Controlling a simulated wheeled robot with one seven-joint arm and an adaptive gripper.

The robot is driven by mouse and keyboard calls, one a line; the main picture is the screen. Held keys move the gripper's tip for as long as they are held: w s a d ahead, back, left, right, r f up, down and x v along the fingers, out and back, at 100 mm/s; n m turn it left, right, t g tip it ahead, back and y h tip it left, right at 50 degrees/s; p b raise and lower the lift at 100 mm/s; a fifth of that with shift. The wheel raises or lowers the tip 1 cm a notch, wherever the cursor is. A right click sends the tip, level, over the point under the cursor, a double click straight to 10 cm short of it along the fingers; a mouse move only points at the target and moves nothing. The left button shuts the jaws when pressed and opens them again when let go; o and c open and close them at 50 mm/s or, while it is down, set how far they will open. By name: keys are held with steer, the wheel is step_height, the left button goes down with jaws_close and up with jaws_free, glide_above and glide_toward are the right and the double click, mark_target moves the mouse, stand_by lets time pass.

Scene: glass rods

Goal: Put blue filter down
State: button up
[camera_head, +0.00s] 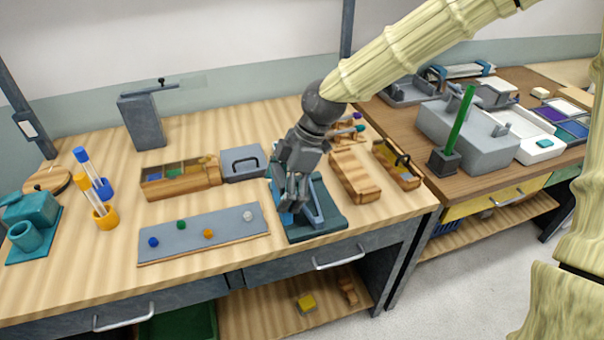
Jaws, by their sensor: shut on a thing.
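My gripper (291,205) points down over a dark teal tray-like fixture (328,222) near the front edge of the wooden table. A small patch of bright blue, which looks like the blue filter (286,219), shows at the fingertips, low at the fixture's left side. The gripper is shut on it. The fingers hide most of the filter, and I cannot tell whether it touches the fixture.
A grey board with coloured knobs (185,235) lies to the left. A wooden box with coloured plates (180,178) and a grey handled box (243,162) stand behind it. Wooden trays (354,175) are close on the right.

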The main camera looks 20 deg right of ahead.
steer(key=shift+w+d+f+p, duration=0.75)
steer(key=shift+w+d, duration=0.5)
steer(key=shift+w, duration=0.4)
steer(key=shift+w+d+f+p, duration=0.5)
steer(key=shift+w+d+f, duration=0.55)
steer(key=shift+w, duration=0.65)
steer(key=shift+w+d+f+p, duration=0.65)
steer(key=shift+w+d, duration=0.75)
steer(key=shift+w, duration=0.25)
steer(key=shift+f, duration=0.15)
steer(key=o, duration=0.7)
steer(key=shift+r, duration=0.2)
